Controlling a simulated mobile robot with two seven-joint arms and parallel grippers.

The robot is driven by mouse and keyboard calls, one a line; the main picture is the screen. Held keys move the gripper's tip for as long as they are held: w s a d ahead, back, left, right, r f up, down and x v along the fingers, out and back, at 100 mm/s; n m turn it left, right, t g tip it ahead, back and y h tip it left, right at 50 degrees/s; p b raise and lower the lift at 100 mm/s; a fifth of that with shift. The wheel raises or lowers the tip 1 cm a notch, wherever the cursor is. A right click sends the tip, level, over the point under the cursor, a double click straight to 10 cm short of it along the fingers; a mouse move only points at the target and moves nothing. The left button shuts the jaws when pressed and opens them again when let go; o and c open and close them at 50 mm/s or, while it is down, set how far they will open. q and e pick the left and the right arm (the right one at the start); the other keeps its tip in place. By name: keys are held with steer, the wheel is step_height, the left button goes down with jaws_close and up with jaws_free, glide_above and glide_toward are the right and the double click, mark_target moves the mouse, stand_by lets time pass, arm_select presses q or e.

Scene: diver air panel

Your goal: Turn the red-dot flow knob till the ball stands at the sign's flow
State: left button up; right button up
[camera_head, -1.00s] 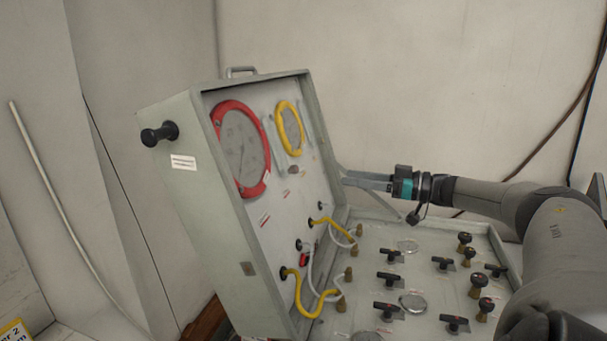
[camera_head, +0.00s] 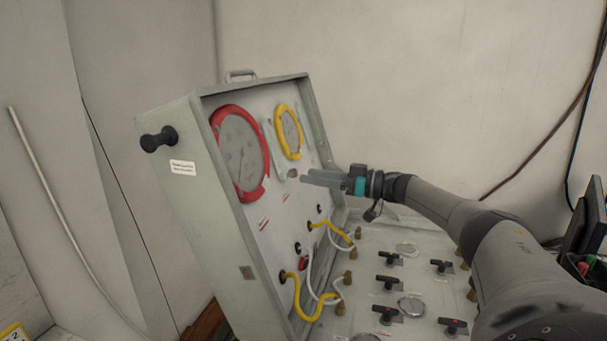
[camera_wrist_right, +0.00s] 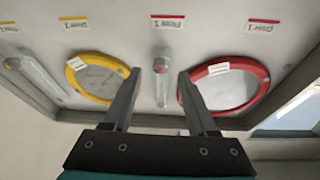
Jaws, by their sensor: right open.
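The open case's panel carries a slim clear flow tube (camera_head: 272,148) between the red-ringed and yellow-ringed gauges; it also shows in the right wrist view (camera_wrist_right: 162,88). My left gripper is out of view.
The red-ringed gauge (camera_head: 238,150) and yellow-ringed gauge (camera_head: 289,131) flank the tube. Yellow hoses (camera_head: 305,311) loop below. The case's lower deck (camera_head: 345,318) holds several black-handled valves (camera_head: 388,281). A second tube (camera_wrist_right: 35,76) is beyond the yellow gauge.

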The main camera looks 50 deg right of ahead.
mark_target(296, 174)
steer(key=shift+x, duration=1.65)
jaws_close()
